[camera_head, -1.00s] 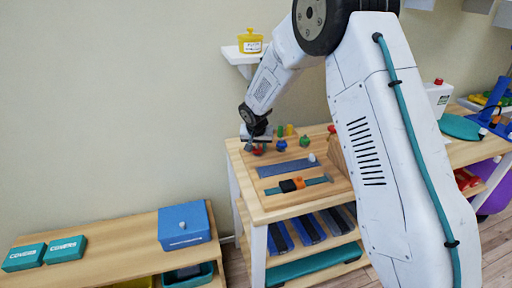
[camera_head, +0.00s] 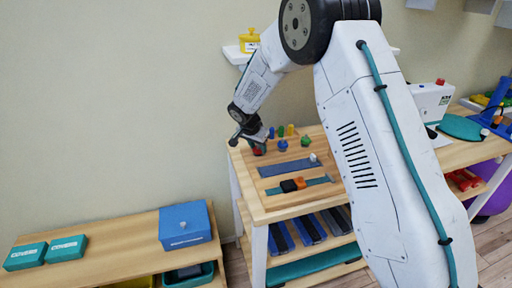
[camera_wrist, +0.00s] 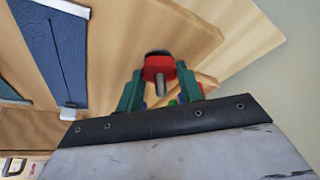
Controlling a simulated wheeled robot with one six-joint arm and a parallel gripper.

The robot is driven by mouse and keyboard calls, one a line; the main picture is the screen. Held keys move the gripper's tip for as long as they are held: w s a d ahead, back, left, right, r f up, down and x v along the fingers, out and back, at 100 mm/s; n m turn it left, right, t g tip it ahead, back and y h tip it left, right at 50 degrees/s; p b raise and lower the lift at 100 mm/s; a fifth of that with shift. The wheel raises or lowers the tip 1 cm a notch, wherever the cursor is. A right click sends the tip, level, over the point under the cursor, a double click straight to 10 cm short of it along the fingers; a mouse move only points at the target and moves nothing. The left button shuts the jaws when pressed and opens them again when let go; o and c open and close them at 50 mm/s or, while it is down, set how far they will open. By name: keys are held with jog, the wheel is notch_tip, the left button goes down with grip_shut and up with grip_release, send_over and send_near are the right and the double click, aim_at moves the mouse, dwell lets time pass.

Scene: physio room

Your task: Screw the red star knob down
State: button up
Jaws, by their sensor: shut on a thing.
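The red star knob (camera_head: 258,151) is at the left back part of the wooden bench top (camera_head: 262,205). It also shows in the wrist view (camera_wrist: 158,67), between the two green fingers, with a grey stem in front of it. My gripper (camera_wrist: 160,82) is shut on this knob. In the head view my gripper (camera_head: 257,146) reaches down to it from above. My wrist hides part of the knob there, and I cannot tell how its stem sits in the bench.
A blue knob (camera_head: 282,145), a green knob (camera_head: 305,141) and small pegs stand just right of the gripper. A blue strip (camera_head: 285,169) and a strap with an orange part (camera_head: 300,183) lie nearer the front.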

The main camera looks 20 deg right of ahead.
jog(key=shift+r, duration=0.1)
jog(key=o, duration=1)
jog(key=shift+s+a+r, duration=0.1)
jog(key=shift+r, duration=0.2)
jog(key=v, duration=0.7)
